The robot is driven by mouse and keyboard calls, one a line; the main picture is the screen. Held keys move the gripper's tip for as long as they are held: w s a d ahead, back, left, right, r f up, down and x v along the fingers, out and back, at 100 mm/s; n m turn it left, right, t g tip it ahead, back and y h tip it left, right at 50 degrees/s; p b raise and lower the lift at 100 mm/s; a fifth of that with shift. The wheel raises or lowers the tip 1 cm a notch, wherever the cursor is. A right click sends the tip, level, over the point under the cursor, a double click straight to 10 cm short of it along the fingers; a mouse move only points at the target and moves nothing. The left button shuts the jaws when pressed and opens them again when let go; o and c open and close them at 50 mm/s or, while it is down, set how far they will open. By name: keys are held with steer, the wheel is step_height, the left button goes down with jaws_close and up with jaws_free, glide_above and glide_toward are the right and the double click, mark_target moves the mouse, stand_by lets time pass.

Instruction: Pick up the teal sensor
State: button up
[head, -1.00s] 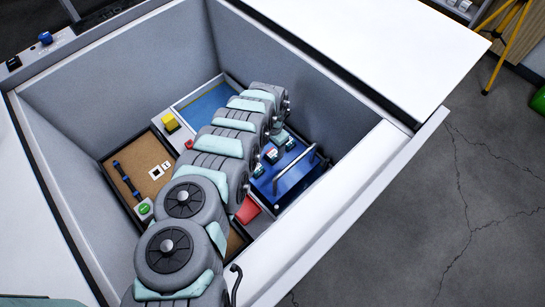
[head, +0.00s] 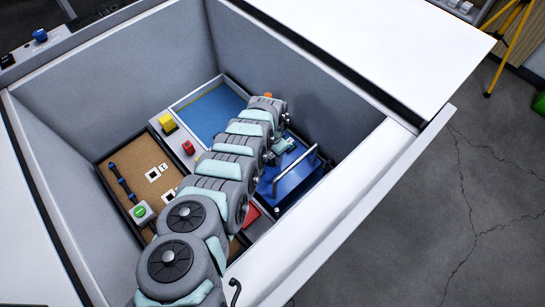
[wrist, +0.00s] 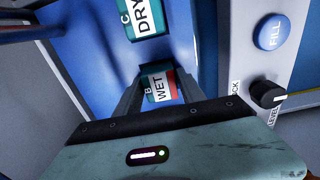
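In the wrist view, a teal sensor marked B with a WET label (wrist: 160,84) sits between the two fingers of my gripper (wrist: 160,95). The fingers are apart, and I cannot tell whether they touch it. Another teal sensor, marked C with a DRY label (wrist: 146,17), lies beyond it. Both are on the blue tray (wrist: 90,55). In the head view, one teal sensor (head: 284,146) shows on the blue tray (head: 292,183) beside my arm's end. My arm hides the fingertips and the other sensors there.
A metal handle (head: 303,165) rises from the blue tray close to the box wall. A blue FILL button (wrist: 271,32) and a black knob (wrist: 264,94) stand at right in the wrist view.

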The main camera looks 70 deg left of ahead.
jaws_close()
stand_by(0.3)
steer(key=shift+r, duration=0.15)
